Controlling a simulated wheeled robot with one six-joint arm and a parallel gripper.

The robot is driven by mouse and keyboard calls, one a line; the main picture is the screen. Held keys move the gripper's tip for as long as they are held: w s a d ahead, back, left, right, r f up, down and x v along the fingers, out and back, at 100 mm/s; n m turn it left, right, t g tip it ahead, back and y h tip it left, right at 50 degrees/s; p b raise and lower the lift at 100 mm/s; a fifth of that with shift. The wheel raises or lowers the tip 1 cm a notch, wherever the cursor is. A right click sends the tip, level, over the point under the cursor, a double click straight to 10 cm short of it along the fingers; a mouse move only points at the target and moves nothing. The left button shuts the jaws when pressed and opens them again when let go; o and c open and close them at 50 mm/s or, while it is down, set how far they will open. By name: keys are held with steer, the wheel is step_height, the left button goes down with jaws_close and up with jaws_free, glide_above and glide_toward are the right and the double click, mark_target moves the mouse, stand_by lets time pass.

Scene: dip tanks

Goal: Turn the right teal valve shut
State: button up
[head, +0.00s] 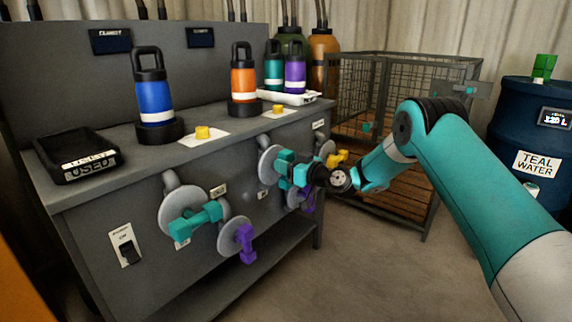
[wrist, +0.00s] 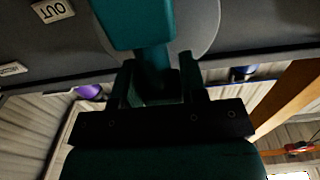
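The right teal valve (head: 284,162) is on the front of the grey bench, at the far end of the row, with a teal cross handle in front of a round grey disc. In the wrist view the teal handle (wrist: 135,22) fills the top middle. My gripper (head: 312,176) is at the handle, coming from the right. In the wrist view my gripper's two dark fingers (wrist: 158,80) stand apart, with a dark teal part of the handle between them. Shadow hides whether they touch it. The left teal valve (head: 207,215) is nearer on the bench front.
Purple valves (head: 245,241) hang lower on the bench front, and a yellow valve (head: 337,159) is just past my gripper. Blue (head: 154,100) and orange (head: 243,80) bottles stand on the bench top. A wire cage (head: 400,75) is behind my arm. The floor (head: 370,275) before the bench is clear.

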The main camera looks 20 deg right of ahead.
steer(key=shift+m, duration=0.4)
steer(key=m, duration=0.3)
steer(key=d+m, duration=0.1)
steer(key=shift+w+f+m+p, duration=0.1)
steer(key=shift+w+m+p, duration=0.15)
steer(key=shift+m+p, duration=0.05)
steer(key=shift+w+d+f+m+p, duration=0.15)
steer(key=shift+f+m+p, duration=0.25)
steer(key=shift+m, duration=1.7)
steer(key=shift+w+d+f+m+p, duration=0.15)
steer(key=shift+f+m+p, duration=0.3)
steer(key=shift+m, duration=1.65)
steer(key=shift+d+f+m+p, duration=0.2)
steer(key=shift+m+p, duration=0.3)
steer(key=shift+m, duration=1.6)
steer(key=shift+f, duration=0.1)
steer(key=o, duration=0.6)
steer(key=shift+o, duration=0.2)
